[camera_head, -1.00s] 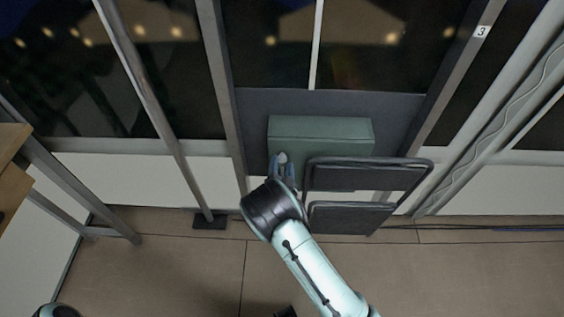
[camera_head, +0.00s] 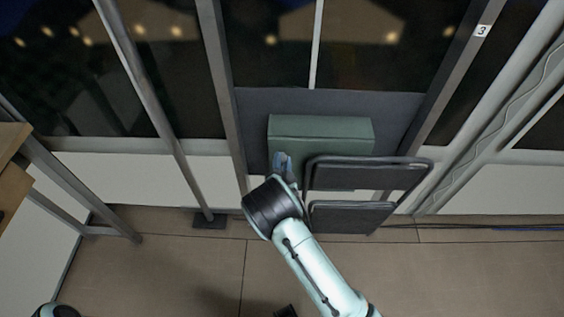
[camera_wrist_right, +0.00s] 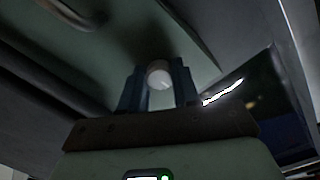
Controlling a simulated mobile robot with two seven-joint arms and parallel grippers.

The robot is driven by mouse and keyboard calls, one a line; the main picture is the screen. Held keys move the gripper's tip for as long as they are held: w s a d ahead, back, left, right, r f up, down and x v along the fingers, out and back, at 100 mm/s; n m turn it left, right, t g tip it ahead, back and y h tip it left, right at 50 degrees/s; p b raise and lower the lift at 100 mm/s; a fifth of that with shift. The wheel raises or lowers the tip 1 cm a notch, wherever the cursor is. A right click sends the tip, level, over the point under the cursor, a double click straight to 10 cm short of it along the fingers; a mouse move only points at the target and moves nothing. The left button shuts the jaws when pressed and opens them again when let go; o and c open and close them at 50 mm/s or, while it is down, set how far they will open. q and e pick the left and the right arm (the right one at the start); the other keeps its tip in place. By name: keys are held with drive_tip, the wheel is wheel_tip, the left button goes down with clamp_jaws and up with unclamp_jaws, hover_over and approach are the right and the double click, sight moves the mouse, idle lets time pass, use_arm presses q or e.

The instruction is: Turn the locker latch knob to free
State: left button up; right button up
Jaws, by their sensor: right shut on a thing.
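The locker (camera_head: 320,130) is a dark green box mounted on a grey panel, seen in the head view at the centre. Its underside or front fills the top of the right wrist view (camera_wrist_right: 120,45). My right gripper (camera_head: 283,163) is at the locker's lower left corner. In the right wrist view a pale round knob (camera_wrist_right: 158,74) sits between the two dark blue fingers, and my right gripper is shut on it. In the head view the fingers hide the knob. I cannot tell the latch's position. My left gripper is not in view.
A dark folding chair or rack (camera_head: 352,176) stands close to the right of my right gripper, in front of the locker. Grey metal posts (camera_head: 225,90) flank the panel. A wooden shelf unit (camera_head: 12,150) is at the far left. The floor (camera_head: 170,265) is clear at the lower left.

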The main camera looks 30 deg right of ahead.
drive_tip(key=n+b, duration=0.1)
drive_tip(key=n, duration=0.2)
drive_tip(key=shift+f, duration=0.1)
drive_tip(key=n+b, duration=0.1)
drive_tip(key=n, duration=0.3)
drive_tip(key=shift+n, duration=0.4)
drive_tip(key=n, duration=0.4)
drive_tip(key=shift+n, duration=0.3)
drive_tip(key=n, duration=0.4)
drive_tip(key=shift+n, duration=0.4)
drive_tip(key=shift+s+p, duration=0.1)
drive_tip(key=shift+p, duration=0.2)
drive_tip(key=shift+d, duration=0.1)
drive_tip(key=o, duration=1.1)
drive_tip(key=shift+c, duration=0.2)
